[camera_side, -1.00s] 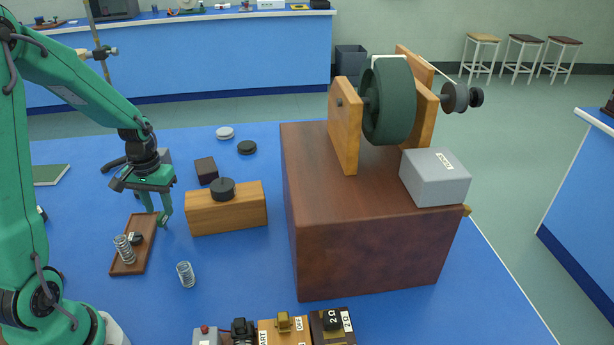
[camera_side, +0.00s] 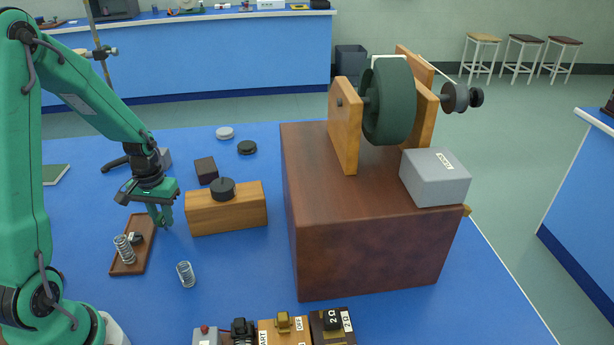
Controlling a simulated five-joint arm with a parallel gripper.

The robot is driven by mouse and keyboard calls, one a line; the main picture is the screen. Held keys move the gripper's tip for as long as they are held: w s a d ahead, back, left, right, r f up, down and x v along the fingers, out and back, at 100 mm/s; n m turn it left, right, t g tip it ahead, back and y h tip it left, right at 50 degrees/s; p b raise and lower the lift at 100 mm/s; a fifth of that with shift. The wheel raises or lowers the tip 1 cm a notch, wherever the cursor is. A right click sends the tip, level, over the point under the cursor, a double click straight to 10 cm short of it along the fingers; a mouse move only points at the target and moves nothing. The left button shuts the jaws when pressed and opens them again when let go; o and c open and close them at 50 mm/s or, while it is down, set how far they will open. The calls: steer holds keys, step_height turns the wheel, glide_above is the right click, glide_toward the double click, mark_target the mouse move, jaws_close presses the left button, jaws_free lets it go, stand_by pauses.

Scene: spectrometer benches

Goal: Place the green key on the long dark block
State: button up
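My gripper (camera_side: 160,217) points down over the right edge of a small brown tray (camera_side: 131,266), left of a tan wooden block with a round dark knob on top (camera_side: 226,211). Its fingertips look close together, but the gap is unclear. I see nothing plainly held in them. I cannot make out a green key. A small dark piece (camera_side: 136,237) lies in the tray beside a coil spring (camera_side: 124,249); its colour is unclear. A short dark block (camera_side: 206,170) sits behind the wooden block. I cannot tell which object is the long dark block.
A large brown box (camera_side: 370,250) carries a green wheel (camera_side: 389,100) and a grey box (camera_side: 435,177). A second spring (camera_side: 186,274) stands right of the tray. Two discs (camera_side: 247,147) lie at the back. Switch boxes (camera_side: 283,330) line the front. Blue table between them is clear.

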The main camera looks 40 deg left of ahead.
mark_target(161, 215)
jaws_close()
steer(key=shift+r, duration=0.2)
steer(key=shift+r, duration=0.9)
step_height(161, 215, up, 2)
steer(key=shift+r, duration=0.1)
steer(key=d+r, duration=0.6)
steer(key=d, duration=0.5)
steer(key=shift+s+d+r, duration=0.15)
steer(key=shift+d+r, duration=0.2)
